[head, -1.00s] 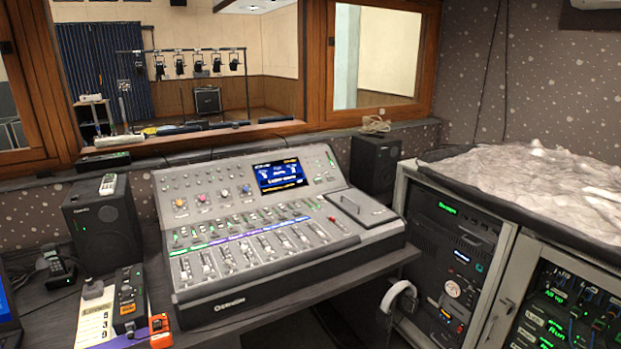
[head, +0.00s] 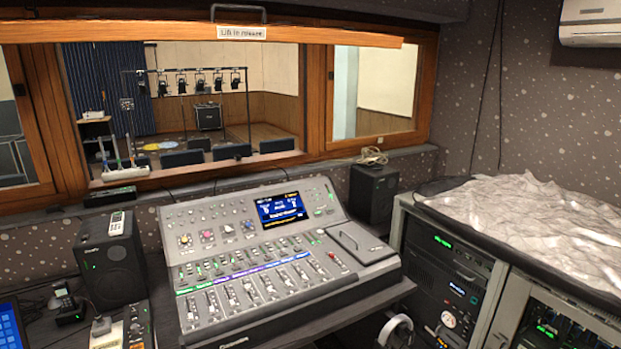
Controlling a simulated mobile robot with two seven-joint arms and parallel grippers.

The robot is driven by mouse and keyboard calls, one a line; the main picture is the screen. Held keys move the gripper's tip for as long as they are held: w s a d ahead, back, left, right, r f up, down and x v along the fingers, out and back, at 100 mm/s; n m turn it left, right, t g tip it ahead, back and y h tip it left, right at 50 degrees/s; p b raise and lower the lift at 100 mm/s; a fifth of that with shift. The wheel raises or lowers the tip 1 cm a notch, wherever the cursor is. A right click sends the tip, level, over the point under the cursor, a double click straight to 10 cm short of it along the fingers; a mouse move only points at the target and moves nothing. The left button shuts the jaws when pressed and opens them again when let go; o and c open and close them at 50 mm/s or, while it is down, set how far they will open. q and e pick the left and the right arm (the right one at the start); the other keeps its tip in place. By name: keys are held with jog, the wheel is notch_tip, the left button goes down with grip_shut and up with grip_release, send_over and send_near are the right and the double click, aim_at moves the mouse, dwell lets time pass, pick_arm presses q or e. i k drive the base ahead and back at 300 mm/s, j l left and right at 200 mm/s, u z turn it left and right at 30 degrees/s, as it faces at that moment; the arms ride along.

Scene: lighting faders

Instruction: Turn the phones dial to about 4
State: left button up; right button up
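A grey mixing console (head: 345,290) stands on the desk below the window. A small dark box (head: 138,325) with controls is cut off at the bottom left. The lettering is too small to read, so I cannot tell which control is the phones dial or its setting. Neither gripper shows.
Black speakers stand left (head: 112,265) and right (head: 373,195) of the console. A cordless phone (head: 66,303) and laptop (head: 10,325) are at the left. An equipment rack (head: 398,240) stands right, under a crumpled grey cover (head: 540,215). White headphones or a similar curved object (head: 395,330) hang at the desk's right.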

aim_at(135, 329)
jog(key=u, duration=1.3)
jog(key=i+j+u, duration=0.3)
jog(key=k+l, duration=0.05)
jog(key=k, duration=0.05)
